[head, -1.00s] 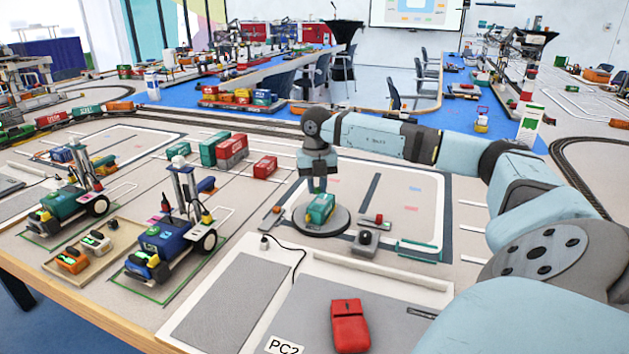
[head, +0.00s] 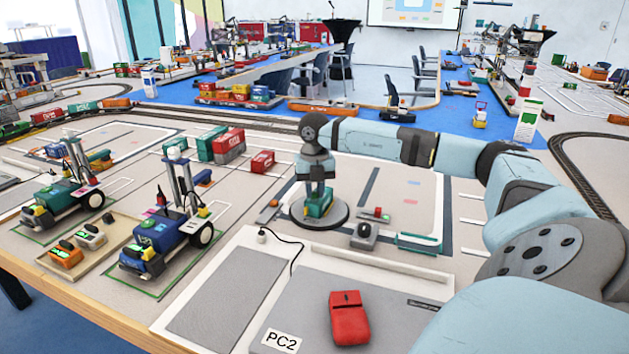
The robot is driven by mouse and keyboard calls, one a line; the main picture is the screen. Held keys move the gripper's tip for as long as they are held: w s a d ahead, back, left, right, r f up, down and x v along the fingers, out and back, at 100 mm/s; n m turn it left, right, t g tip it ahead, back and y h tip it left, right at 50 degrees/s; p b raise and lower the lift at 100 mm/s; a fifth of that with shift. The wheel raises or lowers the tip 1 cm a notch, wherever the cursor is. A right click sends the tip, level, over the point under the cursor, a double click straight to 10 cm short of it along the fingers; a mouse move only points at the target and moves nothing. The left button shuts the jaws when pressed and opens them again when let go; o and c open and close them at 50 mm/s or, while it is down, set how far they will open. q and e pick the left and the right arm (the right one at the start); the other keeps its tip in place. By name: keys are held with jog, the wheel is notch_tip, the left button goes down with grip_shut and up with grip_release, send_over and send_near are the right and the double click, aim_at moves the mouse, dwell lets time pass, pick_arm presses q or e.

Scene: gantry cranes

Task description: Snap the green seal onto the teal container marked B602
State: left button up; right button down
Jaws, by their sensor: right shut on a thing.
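A teal container (head: 318,209) stands on a round dark platform (head: 335,222) near the middle of the table. My right gripper (head: 318,192) points straight down right over it. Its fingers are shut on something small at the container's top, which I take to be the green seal. The fingers mostly hide it, and I cannot tell whether it touches or sits in the container. The mark on the container is too small to read. My left gripper is not in view.
A dark device (head: 364,236) and a small red-and-green piece (head: 376,214) are right of the platform. Two wheeled vehicles (head: 157,245) and a wooden tray (head: 110,234) are at left. Red and teal containers (head: 228,146) stand behind. A red device (head: 349,318) lies in front.

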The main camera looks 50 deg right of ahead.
jog(key=shift+p, duration=0.3)
dwell(0.5)
jog(key=shift+f, duration=0.1)
dwell(0.5)
dwell(0.5)
jog(key=shift+f, duration=0.3)
dwell(0.4)
jog(key=c, duration=1)
grip_release()
jog(key=o, duration=0.5)
jog(key=shift+r+p, duration=3.15)
jog(key=shift+r, duration=0.4)
